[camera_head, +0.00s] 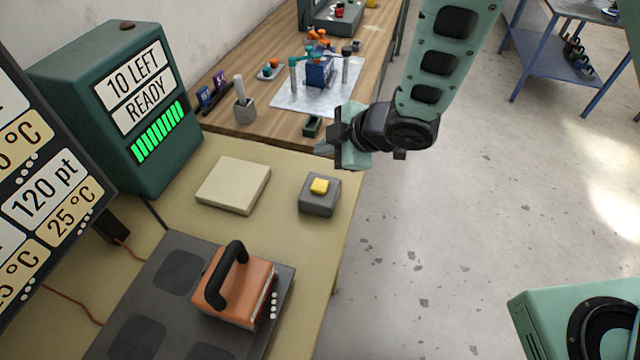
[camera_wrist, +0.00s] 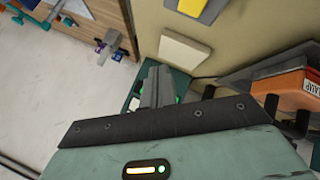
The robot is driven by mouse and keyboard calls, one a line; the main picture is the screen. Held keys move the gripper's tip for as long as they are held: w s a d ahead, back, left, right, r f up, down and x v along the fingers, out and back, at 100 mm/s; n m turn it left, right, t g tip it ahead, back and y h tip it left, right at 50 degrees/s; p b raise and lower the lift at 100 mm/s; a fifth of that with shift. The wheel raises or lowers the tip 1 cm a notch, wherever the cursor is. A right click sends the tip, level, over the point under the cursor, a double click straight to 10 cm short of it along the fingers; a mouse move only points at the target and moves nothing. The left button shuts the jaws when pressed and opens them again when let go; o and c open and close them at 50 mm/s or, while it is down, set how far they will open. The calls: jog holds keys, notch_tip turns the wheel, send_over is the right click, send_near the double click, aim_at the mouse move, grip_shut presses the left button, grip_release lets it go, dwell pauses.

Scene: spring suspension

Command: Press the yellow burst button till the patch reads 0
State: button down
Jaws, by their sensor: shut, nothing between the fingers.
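The yellow button (camera_head: 319,186) sits on top of a small dark grey box (camera_head: 318,204) near the right edge of the cream table. It also shows at the top of the wrist view (camera_wrist: 191,6), cut off by the frame. A green display unit (camera_head: 120,110) at the left reads "10 LEFT" and "READY" above a row of green bars. My gripper (camera_head: 338,142) is above and beyond the button box in the head view, apart from it. Its fingers (camera_wrist: 157,88) are shut and empty.
A cream block (camera_head: 233,184) lies left of the button box. An orange handled tool (camera_head: 240,285) stands on a dark plate in front. A dark board with temperature labels (camera_head: 45,190) is at the left. A wooden bench (camera_head: 270,130) with small items stands behind.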

aim_at(324, 187)
notch_tip(324, 187, down, 8)
jog(key=b, duration=0.6)
jog(key=shift+f, duration=0.15)
dwell(1.6)
jog(key=shift+f+b, duration=0.3)
jog(key=shift+b, duration=0.1)
jog(key=shift+f+b, duration=0.5)
jog(key=shift+f, duration=0.05)
dwell(0.6)
jog(key=shift+r, duration=0.1)
jog(key=shift+r+p, duration=0.7)
jog(key=shift+r, duration=0.2)
jog(key=shift+r+p, duration=1.9)
jog(key=shift+r, duration=0.65)
